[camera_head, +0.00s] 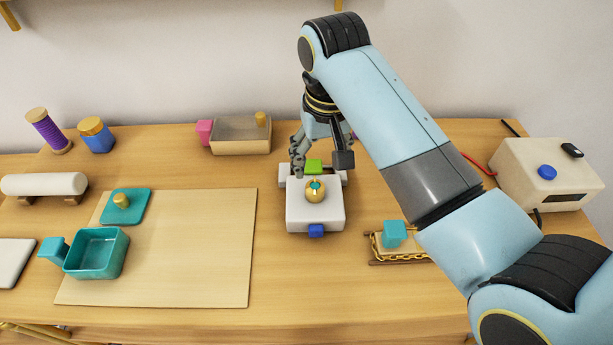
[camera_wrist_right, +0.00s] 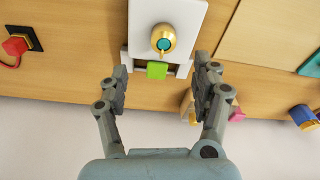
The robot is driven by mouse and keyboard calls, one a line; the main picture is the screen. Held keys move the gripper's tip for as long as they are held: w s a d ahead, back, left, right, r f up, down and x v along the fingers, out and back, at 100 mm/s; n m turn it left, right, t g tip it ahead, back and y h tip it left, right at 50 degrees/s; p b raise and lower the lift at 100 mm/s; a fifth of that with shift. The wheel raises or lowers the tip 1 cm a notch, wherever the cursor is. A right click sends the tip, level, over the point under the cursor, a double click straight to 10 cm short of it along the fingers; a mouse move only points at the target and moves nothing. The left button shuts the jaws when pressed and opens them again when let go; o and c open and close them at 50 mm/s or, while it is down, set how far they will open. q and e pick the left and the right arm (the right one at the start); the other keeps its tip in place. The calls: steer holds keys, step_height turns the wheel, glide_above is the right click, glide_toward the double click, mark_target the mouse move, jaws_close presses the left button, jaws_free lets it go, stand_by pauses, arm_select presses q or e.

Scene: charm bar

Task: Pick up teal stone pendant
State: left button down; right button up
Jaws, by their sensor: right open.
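The teal stone pendant (camera_head: 315,189) is a round gold piece with a teal centre. It sits on a white block (camera_head: 300,215) in the middle of the table. In the right wrist view the pendant (camera_wrist_right: 163,40) lies ahead of the fingers, near the top centre. My right gripper (camera_head: 318,168) is above the back edge of the white block, behind the pendant. In the wrist view my right gripper (camera_wrist_right: 160,82) is open and empty, its fingers apart on either side of a green block. My left gripper is not in view.
A teal block with a gold chain (camera_head: 385,260) lies to the right. A beige box (camera_head: 560,180) stands far right. A pale board (camera_head: 170,280) and open teal box (camera_head: 97,262) are left.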

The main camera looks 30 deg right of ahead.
glide_above(315, 186)
steer(key=s, duration=0.1)
steer(key=f, duration=0.4)
steer(key=shift+s+d+f, duration=0.1)
steer(key=shift+d+f, duration=0.1)
steer(key=shift+f, duration=0.35)
steer(key=f, duration=0.2)
steer(key=w+f+p, duration=0.1)
steer(key=f, duration=0.1)
steer(key=shift+w+a+f, duration=0.1)
steer(key=shift+a+f, duration=0.1)
steer(key=shift+f, duration=0.1)
steer(key=c, duration=0.4)
jaws_close()
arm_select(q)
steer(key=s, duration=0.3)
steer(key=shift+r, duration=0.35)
